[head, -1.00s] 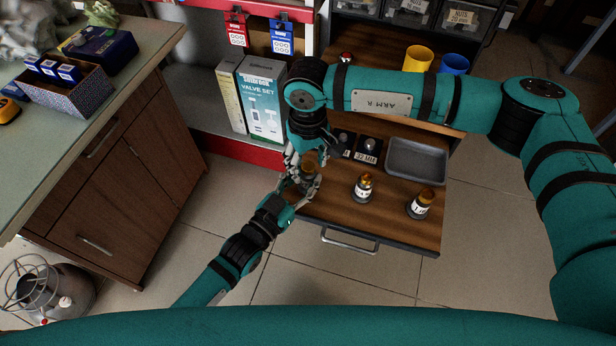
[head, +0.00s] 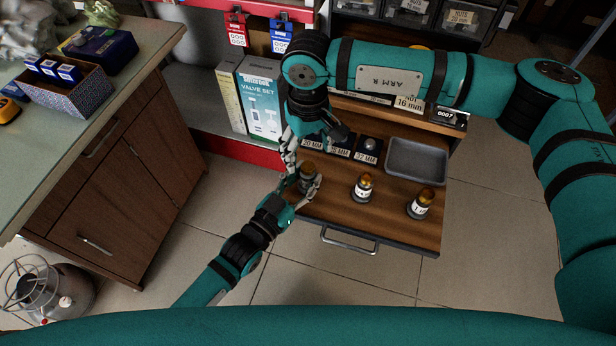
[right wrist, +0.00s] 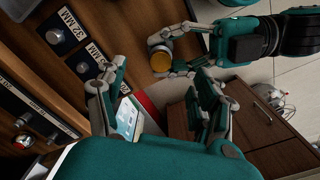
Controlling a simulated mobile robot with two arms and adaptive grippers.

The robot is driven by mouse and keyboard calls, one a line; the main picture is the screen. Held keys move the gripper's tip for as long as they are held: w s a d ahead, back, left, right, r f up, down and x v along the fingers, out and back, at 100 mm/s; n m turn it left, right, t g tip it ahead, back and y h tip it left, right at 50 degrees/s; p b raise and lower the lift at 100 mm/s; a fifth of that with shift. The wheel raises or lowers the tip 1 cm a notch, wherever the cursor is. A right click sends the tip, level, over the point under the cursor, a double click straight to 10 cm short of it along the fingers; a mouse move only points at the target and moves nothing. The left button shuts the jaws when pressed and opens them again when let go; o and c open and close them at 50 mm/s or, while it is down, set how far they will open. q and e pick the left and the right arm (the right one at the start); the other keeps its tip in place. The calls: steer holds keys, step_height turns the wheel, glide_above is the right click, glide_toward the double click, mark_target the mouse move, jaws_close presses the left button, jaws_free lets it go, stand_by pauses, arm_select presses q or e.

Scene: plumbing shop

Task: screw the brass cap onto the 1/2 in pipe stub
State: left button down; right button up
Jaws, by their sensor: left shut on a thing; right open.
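A small pipe stub (head: 308,172) stands at the left front of the wooden drawer board. My left gripper (head: 307,183) is shut around its body. In the right wrist view a round brass cap (right wrist: 160,58) shows on top of the held stub; how tightly it sits I cannot tell. My right gripper (head: 316,140) is open and empty, just above and behind the stub; its spread fingers also show in the right wrist view (right wrist: 155,80), apart from the cap. The left fingers partly hide the stub, and its size label is not visible.
Two more labelled stubs with brass-coloured tops, a middle one (head: 364,187) and a right one (head: 420,203), stand on the drawer board (head: 388,225). A grey tray (head: 417,161) lies behind them, beside black sockets marked in MM (head: 367,150). A valve-set box (head: 262,100) stands at left.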

steer(key=shift+o, duration=0.4)
steer(key=shift+r, duration=0.1)
step_height(320, 180, up, 12)
stand_by(0.3)
arm_select(q)
steer(key=c, duration=0.9)
jaws_free()
steer(key=shift+o, duration=0.2)
steer(key=shift+a, duration=0.1)
steer(key=v, duration=1.2)
